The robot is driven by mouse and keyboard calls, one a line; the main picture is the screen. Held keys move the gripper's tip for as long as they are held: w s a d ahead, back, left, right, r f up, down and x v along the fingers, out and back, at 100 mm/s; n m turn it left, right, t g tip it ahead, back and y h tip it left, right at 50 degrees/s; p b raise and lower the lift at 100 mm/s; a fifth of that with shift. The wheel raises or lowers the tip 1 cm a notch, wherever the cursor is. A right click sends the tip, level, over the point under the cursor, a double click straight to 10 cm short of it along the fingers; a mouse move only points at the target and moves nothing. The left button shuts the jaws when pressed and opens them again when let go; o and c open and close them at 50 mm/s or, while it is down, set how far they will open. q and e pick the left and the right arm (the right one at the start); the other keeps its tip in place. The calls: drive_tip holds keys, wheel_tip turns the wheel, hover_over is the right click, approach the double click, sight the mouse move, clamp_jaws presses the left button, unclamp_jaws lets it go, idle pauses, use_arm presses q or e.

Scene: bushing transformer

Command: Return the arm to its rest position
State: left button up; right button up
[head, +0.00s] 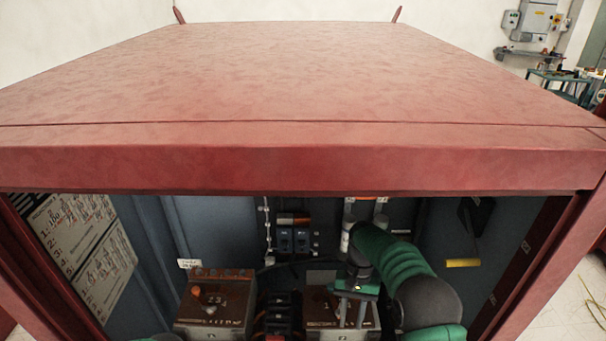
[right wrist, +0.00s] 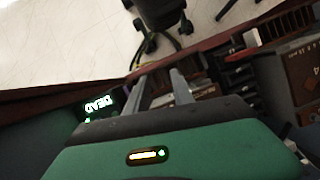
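My right arm, with green and dark links, reaches into the red cabinet (head: 300,165) from the lower right in the head view. My right gripper (head: 352,313) hangs with its fingers pointing down, in front of the right brown-topped block (head: 325,318). Its two grey fingers are apart with nothing seen between them. The right wrist view also shows the gripper (right wrist: 158,82) open and empty, near a reddish edge of the cabinet. Whether a finger touches the block cannot be told. My left gripper does not show in the head view.
A second brown-topped block (head: 215,300) stands to the left, with black parts (head: 279,313) between the blocks. The cabinet's top edge and side posts frame the opening.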

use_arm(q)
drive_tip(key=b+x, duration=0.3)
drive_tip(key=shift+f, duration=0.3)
use_arm(e)
drive_tip(key=s+d+r+n+t, duration=0.1)
drive_tip(key=s+d+r+t, duration=0.1)
drive_tip(key=s, duration=0.7)
drive_tip(key=s+d+r+n+t+h, duration=0.1)
drive_tip(key=s+d+t, duration=0.3)
drive_tip(key=s, duration=0.5)
drive_tip(key=shift+s+d+r+t, duration=0.2)
drive_tip(key=shift+d+r+t, duration=0.1)
drive_tip(key=shift+d+r, duration=0.25)
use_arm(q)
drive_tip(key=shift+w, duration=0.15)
use_arm(e)
drive_tip(key=shift+w+a, duration=0.1)
drive_tip(key=shift+w, duration=0.05)
drive_tip(key=shift+r, duration=0.1)
